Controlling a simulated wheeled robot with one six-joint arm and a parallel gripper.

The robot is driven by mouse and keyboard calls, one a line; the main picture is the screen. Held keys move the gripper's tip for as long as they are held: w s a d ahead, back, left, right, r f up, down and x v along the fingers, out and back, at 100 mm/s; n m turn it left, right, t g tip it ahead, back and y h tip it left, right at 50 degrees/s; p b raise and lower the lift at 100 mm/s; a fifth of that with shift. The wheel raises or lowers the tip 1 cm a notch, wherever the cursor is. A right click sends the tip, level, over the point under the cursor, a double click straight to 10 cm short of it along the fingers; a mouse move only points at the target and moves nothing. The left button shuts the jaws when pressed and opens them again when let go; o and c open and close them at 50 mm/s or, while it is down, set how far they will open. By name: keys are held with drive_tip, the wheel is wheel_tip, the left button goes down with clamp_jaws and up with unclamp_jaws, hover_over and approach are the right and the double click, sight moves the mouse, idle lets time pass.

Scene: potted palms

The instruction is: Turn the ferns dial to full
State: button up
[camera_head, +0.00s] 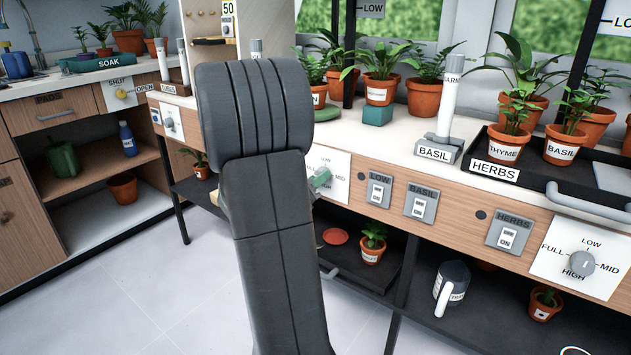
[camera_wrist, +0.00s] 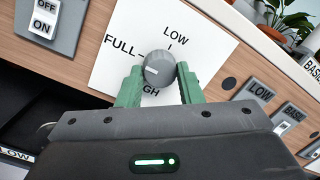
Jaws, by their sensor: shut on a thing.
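My gripper (camera_wrist: 159,78) has its green fingers on either side of a round grey dial knob (camera_wrist: 158,66) and is shut on it. The knob sits on a white plate (camera_wrist: 205,45) marked FULL, LOW and HIGH. Its white pointer line points left, between FULL and HIGH; MID is hidden in this view. In the head view, my dark arm covers the knob and much of this plate (camera_head: 332,160); a green finger (camera_head: 321,180) shows at its edge. No FERNS label is visible by this dial.
LOW (camera_head: 379,190) and BASIL (camera_head: 421,203) switches are right of the held dial. Farther right are the HERBS switch (camera_head: 508,233) and another dial (camera_head: 580,262).

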idle(0.5)
drive_tip(key=o, duration=1)
drive_tip(key=p+v, duration=0.2)
drive_tip(key=v, duration=1.1)
drive_tip(key=shift+s+a+f, duration=0.1)
drive_tip(key=shift+s+a, duration=0.15)
drive_tip(key=shift+s, duration=0.05)
drive_tip(key=shift+w+d, duration=0.1)
drive_tip(key=b+x, duration=0.2)
drive_tip(key=x, duration=1.1)
drive_tip(key=shift+w+d, duration=0.15)
drive_tip(key=shift+w, duration=0.05)
